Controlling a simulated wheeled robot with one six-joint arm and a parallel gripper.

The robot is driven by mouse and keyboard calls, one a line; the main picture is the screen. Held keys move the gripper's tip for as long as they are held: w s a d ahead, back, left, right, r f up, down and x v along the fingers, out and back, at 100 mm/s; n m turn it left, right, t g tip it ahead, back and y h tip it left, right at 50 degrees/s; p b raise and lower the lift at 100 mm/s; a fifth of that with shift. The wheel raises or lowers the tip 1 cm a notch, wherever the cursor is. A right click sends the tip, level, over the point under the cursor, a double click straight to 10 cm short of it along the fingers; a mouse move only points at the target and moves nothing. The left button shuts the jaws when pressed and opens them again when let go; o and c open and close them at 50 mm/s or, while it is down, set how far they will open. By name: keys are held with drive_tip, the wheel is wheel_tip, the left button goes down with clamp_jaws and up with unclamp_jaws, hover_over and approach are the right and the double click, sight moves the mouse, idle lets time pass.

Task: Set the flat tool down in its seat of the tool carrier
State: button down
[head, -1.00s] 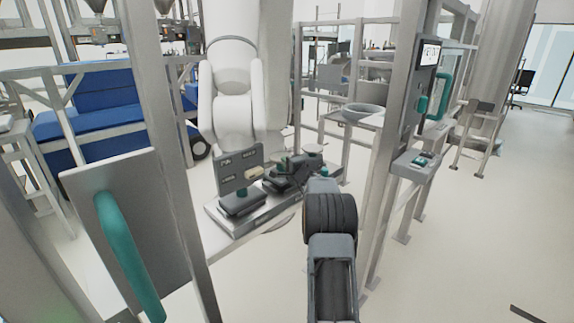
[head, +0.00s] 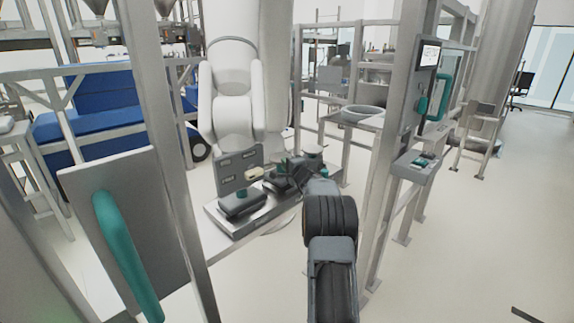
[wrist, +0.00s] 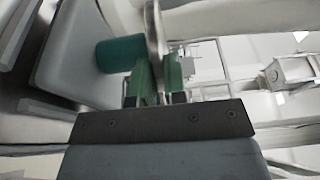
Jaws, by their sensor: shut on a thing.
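My gripper (wrist: 155,78) has green fingers shut on a thin grey metal piece, the flat tool (wrist: 153,32), seen edge-on in the wrist view. In the head view my gripper (head: 298,168) is over the right half of the tool carrier (head: 232,226), a low grey metal tray with an upright labelled back plate (head: 238,168). The tool is too small and covered by my arm to make out there. Dark blocks with teal knobs (head: 242,193) sit on the carrier's left and middle. The seat under the tool is hidden.
A grey post (head: 400,110) with a screen and teal handle stands to the right of my arm. A grey panel with a teal handle (head: 125,250) is at the front left. A white robot-like column (head: 235,95) stands behind the carrier. Open floor lies at the right.

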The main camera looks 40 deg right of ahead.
drive_tip(key=shift+f+b, duration=0.75)
drive_tip(key=shift+b, duration=1.35)
idle(1.0)
idle(0.3)
drive_tip(key=c, duration=1.1)
unclamp_jaws()
drive_tip(key=shift+c, duration=0.2)
drive_tip(key=shift+o, duration=0.2)
drive_tip(key=shift+f, duration=0.4)
drive_tip(key=s+a+b, duration=0.1)
drive_tip(key=s, duration=1.2)
drive_tip(key=shift+s+a+r, duration=0.15)
drive_tip(key=shift+s+r, duration=0.1)
drive_tip(key=shift+s, duration=0.15)
